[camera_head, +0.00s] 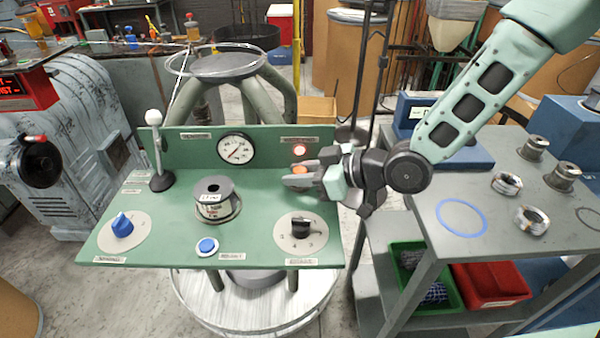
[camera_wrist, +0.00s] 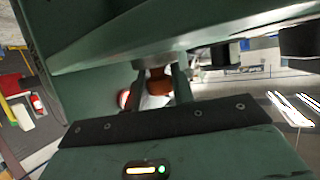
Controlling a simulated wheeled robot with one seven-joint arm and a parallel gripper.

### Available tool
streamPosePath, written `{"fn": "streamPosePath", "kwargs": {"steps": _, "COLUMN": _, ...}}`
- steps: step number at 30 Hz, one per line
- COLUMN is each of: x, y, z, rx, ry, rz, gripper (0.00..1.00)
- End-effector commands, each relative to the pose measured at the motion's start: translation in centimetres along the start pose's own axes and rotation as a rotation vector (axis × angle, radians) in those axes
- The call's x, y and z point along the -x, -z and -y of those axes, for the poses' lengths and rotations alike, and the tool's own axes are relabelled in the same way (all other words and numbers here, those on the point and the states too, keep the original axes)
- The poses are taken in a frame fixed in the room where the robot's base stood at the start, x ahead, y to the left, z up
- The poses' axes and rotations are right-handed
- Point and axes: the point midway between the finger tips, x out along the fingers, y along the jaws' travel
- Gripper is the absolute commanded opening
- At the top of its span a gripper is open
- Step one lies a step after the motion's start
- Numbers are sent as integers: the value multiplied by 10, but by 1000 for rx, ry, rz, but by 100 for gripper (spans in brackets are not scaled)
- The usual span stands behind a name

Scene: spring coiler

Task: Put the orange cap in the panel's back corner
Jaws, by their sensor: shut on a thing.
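The orange cap (camera_head: 300,169) is between the fingers of my gripper (camera_head: 298,175), which is shut on it. It also shows in the wrist view (camera_wrist: 159,80), between the two dark fingers. My gripper is over the back right part of the green panel (camera_head: 255,188), in front of its upright back board (camera_head: 191,148). A lit red-orange lamp (camera_head: 300,149) is on that board, just behind the cap. The fingers hide part of the cap, and I cannot tell whether it touches the panel.
The panel carries a gauge (camera_head: 236,149), a spool (camera_head: 213,204), a lever (camera_head: 158,160), a blue knob (camera_head: 122,225), a blue button (camera_head: 207,246) and a black knob (camera_head: 300,228). A grey cart (camera_head: 480,247) with coils stands at right.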

Motion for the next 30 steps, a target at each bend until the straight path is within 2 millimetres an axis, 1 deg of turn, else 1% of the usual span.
{"fn": "streamPosePath", "kwargs": {"steps": 2, "x": -2, "y": -3, "z": 0, "rx": 0, "ry": 0, "rz": -1, "gripper": 0}}
{"fn": "streamPosePath", "kwargs": {"steps": 3, "x": -1, "y": -3, "z": 0, "rx": 0, "ry": 0, "rz": 0, "gripper": 30}}
{"fn": "streamPosePath", "kwargs": {"steps": 5, "x": -1, "y": -2, "z": 0, "rx": 0, "ry": 0, "rz": 0, "gripper": 46}}
{"fn": "streamPosePath", "kwargs": {"steps": 14, "x": 0, "y": -1, "z": 0, "rx": 0, "ry": 0, "rz": 0, "gripper": 46}}
{"fn": "streamPosePath", "kwargs": {"steps": 16, "x": 1, "y": 3, "z": 0, "rx": 0, "ry": 0, "rz": 0, "gripper": 46}}
{"fn": "streamPosePath", "kwargs": {"steps": 17, "x": 4, "y": 1, "z": -1, "rx": 0, "ry": -1, "rz": 0, "gripper": 46}}
{"fn": "streamPosePath", "kwargs": {"steps": 20, "x": 19, "y": 1, "z": -2, "rx": 1, "ry": -4, "rz": 1, "gripper": 46}}
{"fn": "streamPosePath", "kwargs": {"steps": 27, "x": 70, "y": 2, "z": -2, "rx": -1, "ry": -5, "rz": 1, "gripper": 46}}
{"fn": "streamPosePath", "kwargs": {"steps": 30, "x": 90, "y": 2, "z": -2, "rx": -1, "ry": -5, "rz": 1, "gripper": 46}}
